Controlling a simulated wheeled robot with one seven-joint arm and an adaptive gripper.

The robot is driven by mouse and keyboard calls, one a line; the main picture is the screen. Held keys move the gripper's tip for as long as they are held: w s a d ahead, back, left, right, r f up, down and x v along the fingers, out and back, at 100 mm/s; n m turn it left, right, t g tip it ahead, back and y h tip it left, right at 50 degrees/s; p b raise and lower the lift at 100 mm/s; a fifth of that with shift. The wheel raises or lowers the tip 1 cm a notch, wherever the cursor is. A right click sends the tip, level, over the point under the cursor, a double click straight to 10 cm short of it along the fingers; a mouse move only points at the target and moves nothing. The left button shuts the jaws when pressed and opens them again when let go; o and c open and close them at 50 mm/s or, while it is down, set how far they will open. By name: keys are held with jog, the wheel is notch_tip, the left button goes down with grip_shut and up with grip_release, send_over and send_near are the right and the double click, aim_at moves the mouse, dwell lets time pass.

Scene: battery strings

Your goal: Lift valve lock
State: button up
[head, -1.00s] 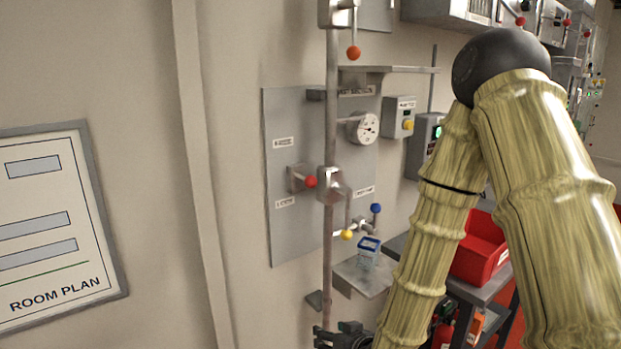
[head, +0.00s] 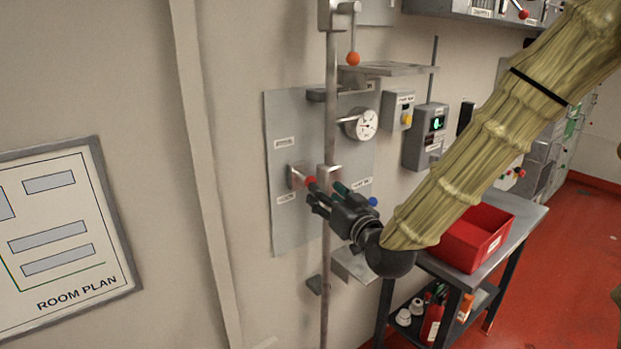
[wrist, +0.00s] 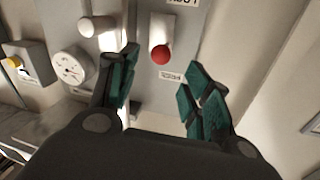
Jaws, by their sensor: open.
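I cannot tell for certain which fitting is the valve lock. A red-ball lever (head: 310,181) sits on a grey wall panel (head: 278,235). My gripper (head: 327,193) is in front of the panel, beside the vertical pole, its fingers open and empty. In the wrist view the red ball (wrist: 160,54) appears beyond and between the two fingertips (wrist: 160,76), with no visible contact. A metal block (head: 328,173) on the pole is partly hidden by my gripper. A blue ball (head: 373,202) shows just right of my gripper.
The vertical pole (head: 330,110) carries an orange-ball lever (head: 353,58) higher up. A round gauge (head: 364,124) and wall boxes (head: 426,135) are to the right. A red bin (head: 470,240) stands on a table below my arm. The wall at left is clear except for the room plan (head: 60,230).

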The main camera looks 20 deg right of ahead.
aim_at(311, 180)
jog(key=shift+w+a+p, duration=0.2)
jog(key=shift+w+p, duration=0.3)
jog(key=shift+w, duration=0.9)
jog(key=shift+w+a+p, duration=0.25)
jog(key=shift+w+p, duration=0.2)
jog(key=shift+w, duration=0.9)
jog(key=shift+w+a+p, duration=0.2)
jog(key=shift+w+p, duration=0.3)
jog(key=shift+w, duration=0.9)
grip_shut()
